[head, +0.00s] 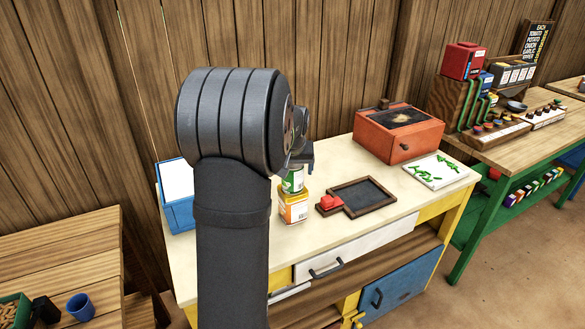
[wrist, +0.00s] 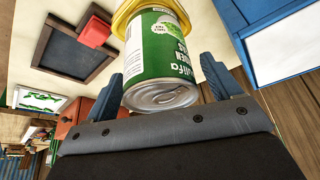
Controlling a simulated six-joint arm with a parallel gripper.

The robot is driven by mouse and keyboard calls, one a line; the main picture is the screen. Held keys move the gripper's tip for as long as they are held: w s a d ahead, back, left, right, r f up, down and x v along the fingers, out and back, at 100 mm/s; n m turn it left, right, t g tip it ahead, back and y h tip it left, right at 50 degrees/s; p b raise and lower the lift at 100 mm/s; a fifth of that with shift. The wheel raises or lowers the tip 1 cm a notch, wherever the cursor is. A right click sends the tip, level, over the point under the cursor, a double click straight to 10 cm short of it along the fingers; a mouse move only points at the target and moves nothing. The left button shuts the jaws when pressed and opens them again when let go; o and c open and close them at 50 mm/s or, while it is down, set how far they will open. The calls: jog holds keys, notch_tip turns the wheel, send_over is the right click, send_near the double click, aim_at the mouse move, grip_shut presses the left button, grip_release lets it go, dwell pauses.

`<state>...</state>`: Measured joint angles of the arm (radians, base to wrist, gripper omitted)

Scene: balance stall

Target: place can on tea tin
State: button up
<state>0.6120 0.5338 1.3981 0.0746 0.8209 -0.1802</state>
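A green and white can (head: 293,181) stands upright on top of the yellow and orange tea tin (head: 294,209) on the stall counter. In the wrist view the can (wrist: 165,60) shows its silver end toward me, and the tin's yellow edge (wrist: 124,16) shows at its far end. My gripper (wrist: 163,68) has one finger on each side of the can, with narrow gaps showing beside the can. It looks open around it. In the head view my gripper (head: 304,158) is just above the can, and my arm hides part of the counter.
A blue box (head: 175,205) with a white panel stands left of the tin. To the right are a red block (head: 331,203), a dark framed slate (head: 364,196), an orange-red box (head: 400,135) and a white board with green pieces (head: 436,171).

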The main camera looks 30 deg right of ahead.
jog(key=v, duration=1.2)
jog(key=shift+r, duration=0.15)
jog(key=x, duration=1.2)
jog(key=shift+r, duration=1.65)
